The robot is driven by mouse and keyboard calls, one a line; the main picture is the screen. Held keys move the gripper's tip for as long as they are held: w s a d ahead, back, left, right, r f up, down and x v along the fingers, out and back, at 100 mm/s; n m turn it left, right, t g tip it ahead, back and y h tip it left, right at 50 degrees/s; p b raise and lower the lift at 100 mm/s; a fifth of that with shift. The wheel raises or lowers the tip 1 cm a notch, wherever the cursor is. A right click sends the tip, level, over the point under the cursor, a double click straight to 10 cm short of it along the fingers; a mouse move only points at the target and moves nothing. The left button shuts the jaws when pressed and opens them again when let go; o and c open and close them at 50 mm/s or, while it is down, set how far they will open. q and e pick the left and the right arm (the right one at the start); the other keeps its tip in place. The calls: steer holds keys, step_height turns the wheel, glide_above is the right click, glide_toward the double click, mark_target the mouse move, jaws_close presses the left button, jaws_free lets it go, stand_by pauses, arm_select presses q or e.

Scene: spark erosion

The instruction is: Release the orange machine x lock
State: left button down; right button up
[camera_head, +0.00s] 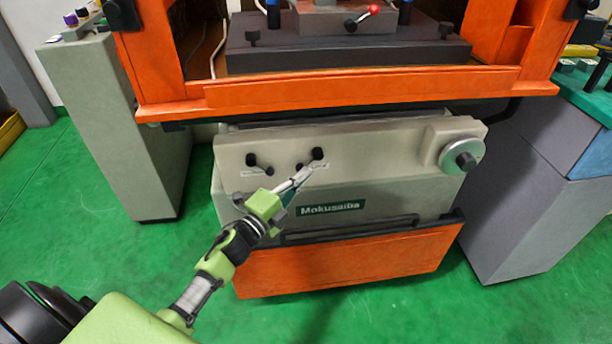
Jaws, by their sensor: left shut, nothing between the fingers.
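The orange machine (350,95) stands ahead, with a beige front panel (380,150) below its orange tank. Two small black lock levers sit on the panel: a left one (251,159) and a right one (317,154). Each has a pale label beside it, too small to read, so I cannot tell which is the x lock. My left gripper (301,175) is shut and empty. Its fingertips are just below and left of the right lever; I cannot tell whether they touch it. My right gripper is not in view.
A round handwheel (463,156) sits at the panel's right end. The orange lower tray (350,268) juts out below. A grey cabinet (120,120) stands at left and a grey-blue cabinet (535,190) at right. The green floor (380,315) in front is clear.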

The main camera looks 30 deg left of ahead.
arm_select(q)
steer(key=shift+a+r, duration=0.1)
steer(key=shift+a, duration=0.15)
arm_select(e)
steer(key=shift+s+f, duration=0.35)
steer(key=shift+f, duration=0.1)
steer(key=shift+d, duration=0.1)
